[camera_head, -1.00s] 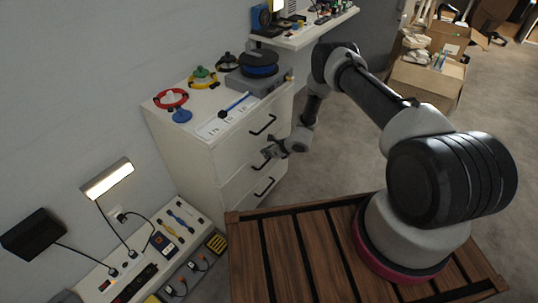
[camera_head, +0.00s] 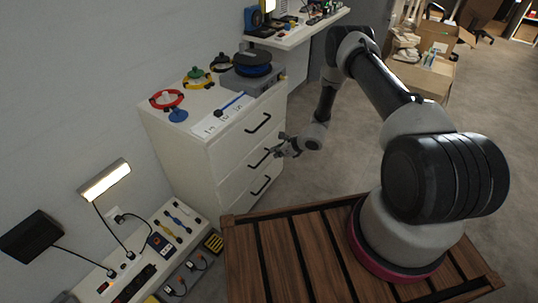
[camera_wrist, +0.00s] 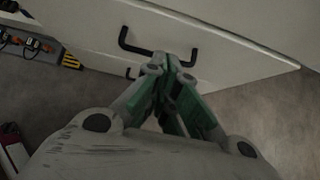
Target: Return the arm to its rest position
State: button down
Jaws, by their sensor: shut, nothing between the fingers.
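My gripper (camera_head: 277,153) is in front of the white drawer cabinet (camera_head: 185,147) in the head view, close to its front face near the middle handle. In the wrist view my gripper's fingers (camera_wrist: 172,66) are shut together with nothing between them, and a black drawer handle (camera_wrist: 140,45) shows just beyond the tips. I cannot tell whether the fingertips touch the handle. The drawers look closed. My arm reaches from its base over to the cabinet, bent at the elbow.
Spools and a blue tool lie on the cabinet top. A low bench (camera_head: 105,285) with tools and a lamp (camera_head: 105,180) stand at the left. A wall shelf (camera_head: 300,35) is at the back. Cartons (camera_head: 425,75) stand at the back right. Floor between cabinet and cartons is clear.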

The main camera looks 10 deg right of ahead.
jog(key=v, duration=0.4)
jog(key=shift+s+r, duration=0.15)
jog(key=shift+r, duration=0.1)
jog(key=s+a+n+g+y, duration=0.2)
jog(key=s+n, duration=0.1)
jog(key=s, duration=0.4)
jog(key=s+r+n+g, duration=0.4)
jog(key=s+r+n, duration=0.2)
jog(key=s+r, duration=0.2)
jog(key=s+d+r+n+t+h, duration=0.1)
jog(key=s+d+r+n, duration=0.4)
jog(key=r, duration=1.1)
jog(key=s+d+r+n+t+h, duration=0.1)
jog(key=s+d+r+n+h, duration=0.3)
jog(key=s+r, duration=0.6)
jog(key=s+d+r+n+t+h, duration=0.2)
jog(key=s+d+r+n, duration=0.5)
jog(key=r, duration=1.5)
jog(key=shift+s+d+r+n+h, duration=0.2)
jog(key=shift+s+n+h, duration=0.45)
jog(key=shift+n, duration=0.35)
